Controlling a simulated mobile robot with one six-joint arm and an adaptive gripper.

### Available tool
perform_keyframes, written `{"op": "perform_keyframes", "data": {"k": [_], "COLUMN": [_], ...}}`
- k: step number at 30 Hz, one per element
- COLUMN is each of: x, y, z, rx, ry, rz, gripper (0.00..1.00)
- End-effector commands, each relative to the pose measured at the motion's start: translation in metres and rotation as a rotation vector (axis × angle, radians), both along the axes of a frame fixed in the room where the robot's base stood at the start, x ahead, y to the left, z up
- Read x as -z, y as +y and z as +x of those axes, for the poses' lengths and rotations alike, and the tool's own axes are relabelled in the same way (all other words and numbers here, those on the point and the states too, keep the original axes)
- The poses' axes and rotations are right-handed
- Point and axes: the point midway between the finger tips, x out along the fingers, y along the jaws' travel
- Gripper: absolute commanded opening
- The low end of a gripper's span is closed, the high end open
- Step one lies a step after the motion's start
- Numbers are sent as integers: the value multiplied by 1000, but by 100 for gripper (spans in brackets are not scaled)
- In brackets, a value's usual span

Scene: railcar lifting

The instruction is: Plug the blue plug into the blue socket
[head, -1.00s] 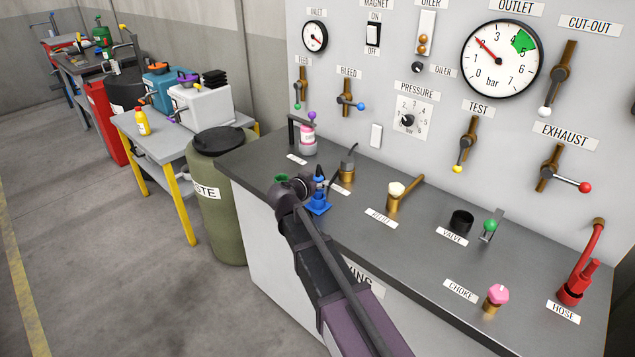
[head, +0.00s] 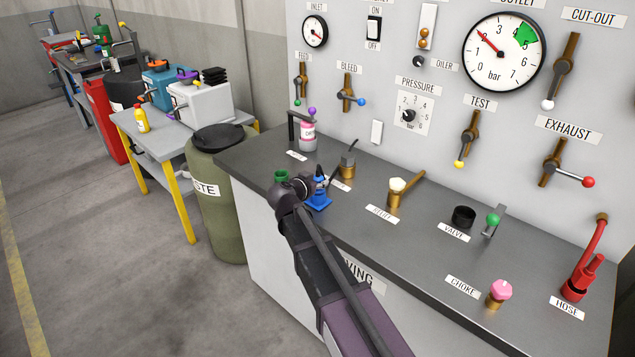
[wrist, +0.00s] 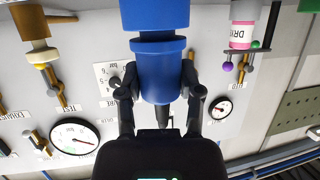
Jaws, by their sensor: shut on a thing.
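My gripper (wrist: 158,88) is shut on the blue plug (wrist: 160,75), with a dark finger on each side in the wrist view. The plug's dark cable end points down in that picture, toward my palm. The wider blue piece (wrist: 155,14) at the top edge looks like the blue socket, in line with the plug; how far the plug sits in it cannot be told. In the head view the blue socket (head: 319,203) stands on the bench just right of my gripper (head: 308,187), with the plug (head: 320,187) upright above its base. My gripper partly hides both.
A green cup-like part (head: 281,175) is just behind my gripper. A brass fitting (head: 347,170) and the brass relief lever (head: 397,192) stand to the right. The pink-labelled bottle (head: 308,136) is at the back. The bench front (head: 430,260) is clear.

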Motion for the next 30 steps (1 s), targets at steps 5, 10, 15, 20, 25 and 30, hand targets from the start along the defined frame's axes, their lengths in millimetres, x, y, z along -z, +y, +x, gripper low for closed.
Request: {"op": "perform_keyframes", "data": {"k": [5,10,15,20,25,30], "x": [4,4,4,4,3,-1], "y": [0,0,0,0,0,0], "z": [0,0,0,0,0,0], "rx": [0,0,0,0,0,0], "ry": [0,0,0,0,0,0], "rz": [0,0,0,0,0,0], "gripper": [0,77,87,87,87,87]}}
